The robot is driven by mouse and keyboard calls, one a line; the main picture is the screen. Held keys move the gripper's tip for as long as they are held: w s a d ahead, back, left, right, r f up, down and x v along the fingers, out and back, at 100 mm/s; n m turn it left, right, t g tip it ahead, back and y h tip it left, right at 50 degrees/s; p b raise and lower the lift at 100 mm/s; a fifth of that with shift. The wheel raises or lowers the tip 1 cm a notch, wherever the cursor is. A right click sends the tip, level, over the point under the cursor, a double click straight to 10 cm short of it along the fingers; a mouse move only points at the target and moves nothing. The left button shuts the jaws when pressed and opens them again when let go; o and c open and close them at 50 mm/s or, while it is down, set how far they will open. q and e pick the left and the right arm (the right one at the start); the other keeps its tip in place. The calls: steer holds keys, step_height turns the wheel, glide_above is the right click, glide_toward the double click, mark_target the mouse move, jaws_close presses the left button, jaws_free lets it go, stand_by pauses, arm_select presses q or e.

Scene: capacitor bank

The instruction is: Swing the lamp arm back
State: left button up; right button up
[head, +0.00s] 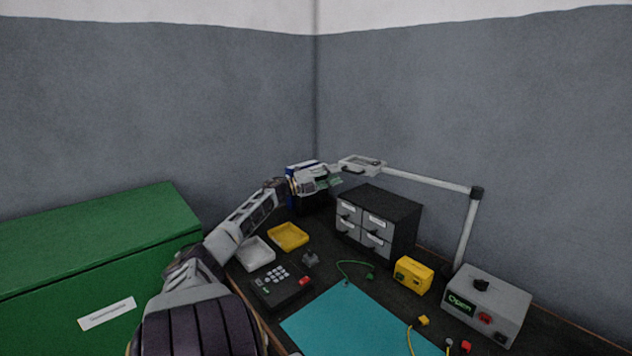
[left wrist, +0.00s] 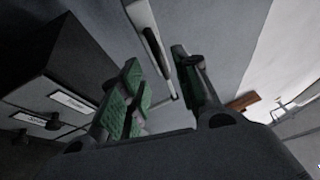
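The lamp arm (head: 425,179) is a thin white bar running left from a dark joint on a post at the back right of the bench. Its flat pale lamp head (head: 362,163) hangs at the left end, above the drawer cabinet. My left gripper (head: 336,182) is just left of and below the lamp head. In the left wrist view its green-padded fingers (left wrist: 158,92) are apart, with nothing clearly held. The lamp head (left wrist: 140,22) shows there beyond the gap between the fingers, with a dark handle-like bar on it. Contact cannot be told. My right gripper is not in view.
A dark drawer cabinet (head: 400,212) stands below the lamp head; it is close on the left in the left wrist view (left wrist: 45,70). Yellow (head: 288,236) and white (head: 256,253) trays, a keypad box (head: 282,288), a teal mat (head: 345,322) and a grey box (head: 490,305) occupy the bench.

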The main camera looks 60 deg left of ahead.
arm_select(q)
steer(key=v, duration=0.6)
steer(key=shift+s, duration=0.25)
steer(key=shift+f, duration=0.15)
stand_by(0.7)
